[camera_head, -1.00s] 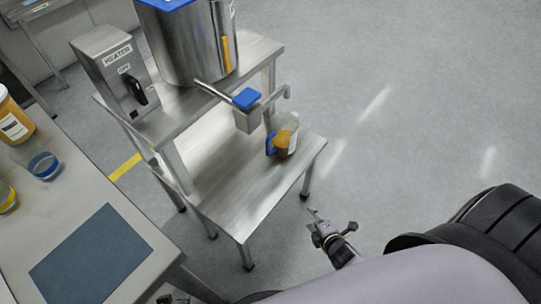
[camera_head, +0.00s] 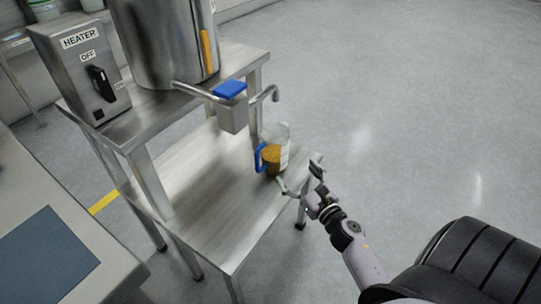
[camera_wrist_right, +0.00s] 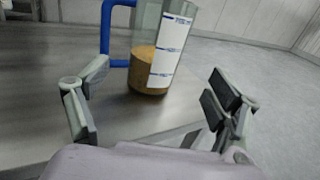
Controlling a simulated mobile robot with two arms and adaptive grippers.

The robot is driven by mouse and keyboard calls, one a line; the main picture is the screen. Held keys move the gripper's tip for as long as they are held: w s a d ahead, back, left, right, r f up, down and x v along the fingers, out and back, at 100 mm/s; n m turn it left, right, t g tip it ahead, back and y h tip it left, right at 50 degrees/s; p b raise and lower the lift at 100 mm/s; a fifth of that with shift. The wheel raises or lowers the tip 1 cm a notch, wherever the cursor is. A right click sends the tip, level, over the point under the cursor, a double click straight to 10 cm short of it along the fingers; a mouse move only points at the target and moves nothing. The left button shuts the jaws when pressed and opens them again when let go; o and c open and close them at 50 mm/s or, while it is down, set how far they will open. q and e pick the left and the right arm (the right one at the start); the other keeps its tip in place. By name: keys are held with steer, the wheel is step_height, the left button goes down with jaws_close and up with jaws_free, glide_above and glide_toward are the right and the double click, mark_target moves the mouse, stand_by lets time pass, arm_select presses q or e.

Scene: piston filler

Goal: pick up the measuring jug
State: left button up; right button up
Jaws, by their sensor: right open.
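The measuring jug (camera_head: 275,149) is clear with a blue handle and holds an amber-brown filling in its lower part. It stands upright on the lower steel shelf (camera_head: 205,195), below the spout. My right gripper (camera_head: 300,182) is open at the shelf's right edge, just in front of the jug and apart from it. In the right wrist view the jug (camera_wrist_right: 158,62) stands ahead, between the spread fingers (camera_wrist_right: 150,103) and nearer the left one. Its handle points left and its white label faces me. My left gripper is not in view.
A steel tank (camera_head: 165,40) and a heater box (camera_head: 80,68) with a switch stand on the upper shelf. A valve with a blue top (camera_head: 230,90) and a bent spout (camera_head: 272,93) hang above the jug. A table with a blue mat (camera_head: 45,258) is at left. The floor at right is clear.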

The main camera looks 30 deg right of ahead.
mark_target(282, 157)
steer(key=w, duration=0.7)
steer(key=shift+d, duration=0.3)
steer(key=shift+w+d+r, duration=0.1)
steer(key=shift+w+r, duration=0.05)
steer(key=shift+w, duration=1.25)
steer(key=shift+w+d+r, duration=0.1)
steer(key=shift+w, duration=1.25)
steer(key=c, duration=1.3)
steer(key=shift+r, duration=0.1)
steer(key=shift+c, duration=0.6)
steer(key=shift+r, duration=0.1)
